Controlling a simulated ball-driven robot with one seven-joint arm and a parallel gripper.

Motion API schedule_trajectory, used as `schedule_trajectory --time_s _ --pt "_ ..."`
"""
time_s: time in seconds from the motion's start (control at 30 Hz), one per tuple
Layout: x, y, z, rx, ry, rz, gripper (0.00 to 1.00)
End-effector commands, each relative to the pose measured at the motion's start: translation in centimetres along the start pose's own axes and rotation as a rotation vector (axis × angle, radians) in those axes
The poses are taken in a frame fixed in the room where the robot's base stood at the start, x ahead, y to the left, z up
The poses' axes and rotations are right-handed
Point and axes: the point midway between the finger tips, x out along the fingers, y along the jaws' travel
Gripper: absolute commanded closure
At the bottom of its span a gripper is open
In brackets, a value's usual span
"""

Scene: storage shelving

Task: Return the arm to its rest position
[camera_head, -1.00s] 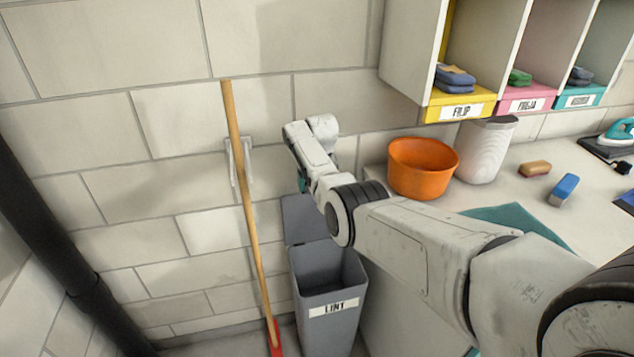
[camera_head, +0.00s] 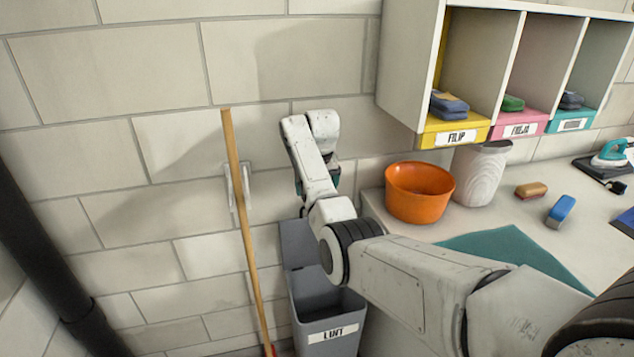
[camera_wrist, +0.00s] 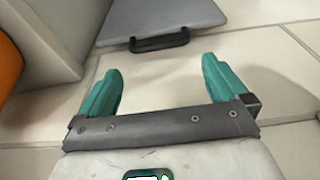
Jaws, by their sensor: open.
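My arm reaches from the lower right of the head view toward the wall. Its wrist is bent up above the grey lint bin (camera_head: 329,318). My gripper shows in the wrist view (camera_wrist: 162,92), with two teal fingers spread wide apart and nothing between them. In the head view the fingers are mostly hidden behind the wrist. Beyond the fingers, the wrist view shows a grey panel with a dark handle (camera_wrist: 160,41), apart from the fingers.
An orange bucket (camera_head: 418,195) and a white container (camera_head: 481,174) stand on the counter right of my wrist. A wooden broom handle (camera_head: 243,215) leans at the wall on the left. Cubbies with labelled bins (camera_head: 453,133) hang at upper right.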

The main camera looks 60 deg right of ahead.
Motion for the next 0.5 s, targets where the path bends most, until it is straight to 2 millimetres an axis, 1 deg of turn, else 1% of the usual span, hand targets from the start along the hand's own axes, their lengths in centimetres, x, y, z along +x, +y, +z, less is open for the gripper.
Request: schedule_trajectory --time_s 0.1,0.2,0.5 --pt "-0.98 0.00 -0.01 0.000 0.001 0.000 0.00" --pt "-1.35 0.01 0.02 0.001 0.000 0.000 0.00" --pt "-1.42 0.01 0.01 0.001 0.000 0.000 0.00"
